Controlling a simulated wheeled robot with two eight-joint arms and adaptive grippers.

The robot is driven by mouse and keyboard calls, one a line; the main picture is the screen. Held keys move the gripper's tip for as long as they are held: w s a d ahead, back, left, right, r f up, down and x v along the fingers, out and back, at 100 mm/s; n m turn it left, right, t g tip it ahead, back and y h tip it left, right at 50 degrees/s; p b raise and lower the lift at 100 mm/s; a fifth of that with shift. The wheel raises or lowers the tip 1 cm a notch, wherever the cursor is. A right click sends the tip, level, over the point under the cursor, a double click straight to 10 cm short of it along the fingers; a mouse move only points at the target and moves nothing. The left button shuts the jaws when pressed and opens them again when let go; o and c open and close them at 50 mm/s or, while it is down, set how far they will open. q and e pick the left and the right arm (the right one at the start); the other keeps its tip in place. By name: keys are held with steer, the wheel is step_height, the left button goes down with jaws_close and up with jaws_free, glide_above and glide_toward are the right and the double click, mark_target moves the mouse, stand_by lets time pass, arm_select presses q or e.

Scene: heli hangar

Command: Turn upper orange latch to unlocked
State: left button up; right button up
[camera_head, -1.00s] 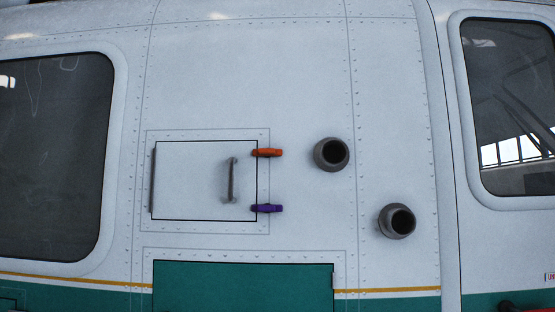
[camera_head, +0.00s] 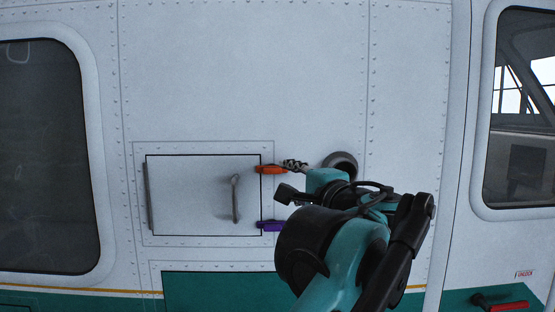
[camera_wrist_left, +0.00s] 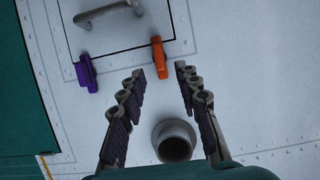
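The upper orange latch (camera_head: 271,170) lies horizontally across the right edge of a square hatch (camera_head: 190,195) on the white helicopter side. It also shows in the left wrist view (camera_wrist_left: 159,57), just ahead of the gap between the fingertips. The purple latch (camera_head: 270,226) is below it, also horizontal, and shows at left in the wrist view (camera_wrist_left: 86,74). My left gripper (camera_head: 290,166) is just right of the orange latch in the head view. In the wrist view its two fingers (camera_wrist_left: 159,72) are spread, with nothing held. My right gripper is not in view.
A grey bar handle (camera_head: 236,198) stands out from the hatch. A round dark pipe (camera_head: 340,162) protrudes right behind my left gripper and shows between the fingers in the wrist view (camera_wrist_left: 174,140). The panel above the hatch is clear.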

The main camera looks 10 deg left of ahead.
mark_target(274, 172)
arm_select(q)
steer(key=p+x, duration=0.1)
steer(key=x, duration=0.6)
steer(key=shift+w+a+f+p, duration=0.1)
steer(key=shift+a+p, duration=0.05)
steer(key=shift+p, duration=0.25)
jaws_close()
